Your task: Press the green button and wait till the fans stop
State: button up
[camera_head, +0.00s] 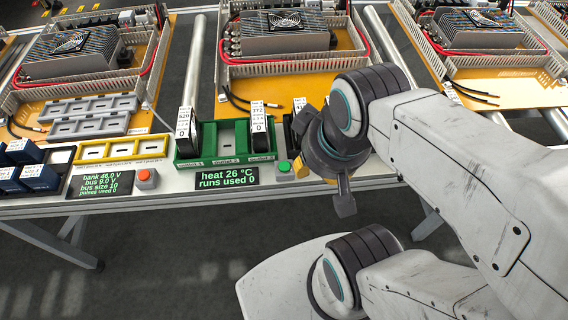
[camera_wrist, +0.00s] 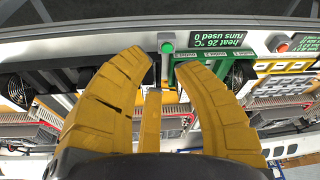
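The green button (camera_head: 284,167) sits on the front strip of the bench, just right of the black display (camera_head: 227,179), which reads "heat 26 °C" and "runs used 0". The button also shows in the wrist view (camera_wrist: 167,47), just beyond and between the fingertips. My gripper (camera_wrist: 162,66) has its yellow fingers spread, with nothing between them; no contact with the button is visible. In the head view my gripper (camera_head: 318,178) is just right of the button, partly hidden by my wrist. Round fans (camera_wrist: 241,74) (camera_wrist: 15,91) show in the wrist view; whether they turn cannot be told.
A green tray (camera_head: 226,143) holding black upright units stands behind the display. An orange-red button (camera_head: 146,178) and a second display (camera_head: 100,185) are to the left. Finned boxes (camera_head: 284,32) and grey ducts fill the bench behind.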

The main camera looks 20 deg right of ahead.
grip_shut()
dwell(1.1)
